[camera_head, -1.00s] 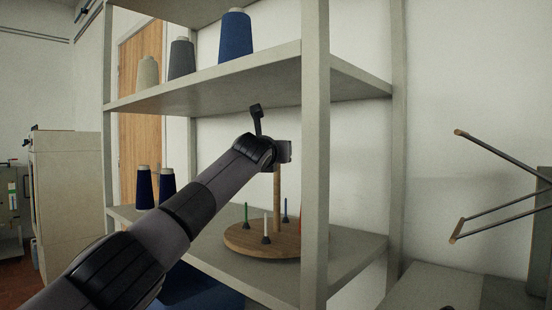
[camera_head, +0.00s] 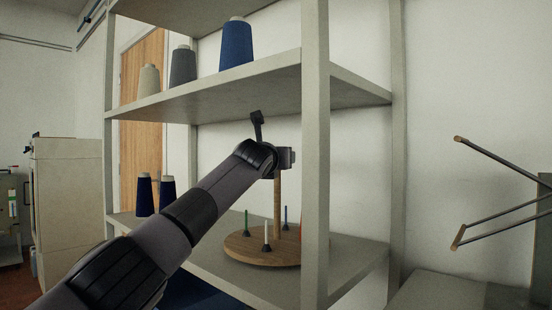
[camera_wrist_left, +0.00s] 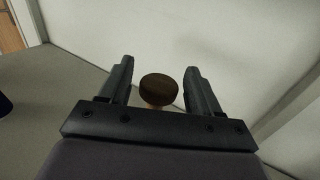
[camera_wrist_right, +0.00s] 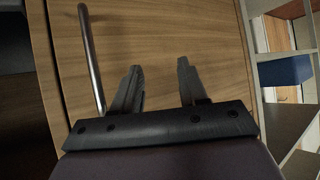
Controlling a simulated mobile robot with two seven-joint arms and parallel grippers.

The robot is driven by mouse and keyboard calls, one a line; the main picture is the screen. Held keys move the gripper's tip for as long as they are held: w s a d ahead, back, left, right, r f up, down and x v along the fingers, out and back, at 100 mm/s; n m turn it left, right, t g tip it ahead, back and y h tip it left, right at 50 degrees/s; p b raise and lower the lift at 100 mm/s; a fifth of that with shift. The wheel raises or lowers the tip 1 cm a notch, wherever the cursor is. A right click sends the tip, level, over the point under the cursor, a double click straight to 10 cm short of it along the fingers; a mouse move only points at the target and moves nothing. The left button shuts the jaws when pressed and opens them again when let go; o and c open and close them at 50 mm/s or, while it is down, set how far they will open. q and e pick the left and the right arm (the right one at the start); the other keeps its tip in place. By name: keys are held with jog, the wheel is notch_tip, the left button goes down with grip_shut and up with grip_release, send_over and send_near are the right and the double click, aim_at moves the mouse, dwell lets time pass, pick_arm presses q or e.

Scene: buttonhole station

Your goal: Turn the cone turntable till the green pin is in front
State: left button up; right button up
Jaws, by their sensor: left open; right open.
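The cone turntable (camera_head: 250,252) is a round wooden disc with an upright wooden post (camera_head: 277,205) on the lower shelf. The green pin (camera_head: 246,223) stands at its left. A white pin (camera_head: 266,236) stands nearest the front edge, and a blue pin (camera_head: 286,217) is at the back right. A sliver of red shows beside the shelf upright, mostly hidden. My left gripper (camera_head: 287,158) is open at the post's top. In the left wrist view the post's round dark top (camera_wrist_left: 159,88) lies between the open fingers (camera_wrist_left: 160,67). My right gripper (camera_wrist_right: 160,66) is open and empty.
A shelf upright (camera_head: 315,160) stands just right of my left gripper and hides part of the disc. The upper shelf (camera_head: 250,92) with cones is overhead. Two navy cones (camera_head: 144,195) stand left. The right wrist view shows a wooden front with a metal handle (camera_wrist_right: 92,60).

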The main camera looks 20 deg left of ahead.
pick_arm(q)
jog(key=shift+s+f+b, duration=0.15)
jog(key=shift+s+b, duration=0.15)
jog(key=shift+b, duration=0.2)
jog(key=shift+s+b, duration=0.35)
jog(key=shift+b, duration=0.1)
jog(key=shift+s+d+r+b, duration=0.1)
jog(key=shift+s+d+b, duration=0.1)
jog(key=shift+s+b, duration=0.95)
jog(key=shift+s+d+r+b, duration=0.15)
jog(key=shift+s+b, duration=0.35)
jog(key=shift+s, duration=1.25)
pick_arm(e)
jog(key=shift+n+t+y, duration=0.6)
jog(key=shift+w+a+r, duration=0.3)
jog(key=shift+w+a, duration=0.05)
jog(key=shift+a, duration=0.25)
jog(key=shift+w+a+r, duration=0.35)
jog(key=shift+a, duration=0.3)
jog(key=shift+w+a+r, duration=0.3)
jog(key=shift+w+a, duration=0.05)
jog(key=shift+a, duration=0.25)
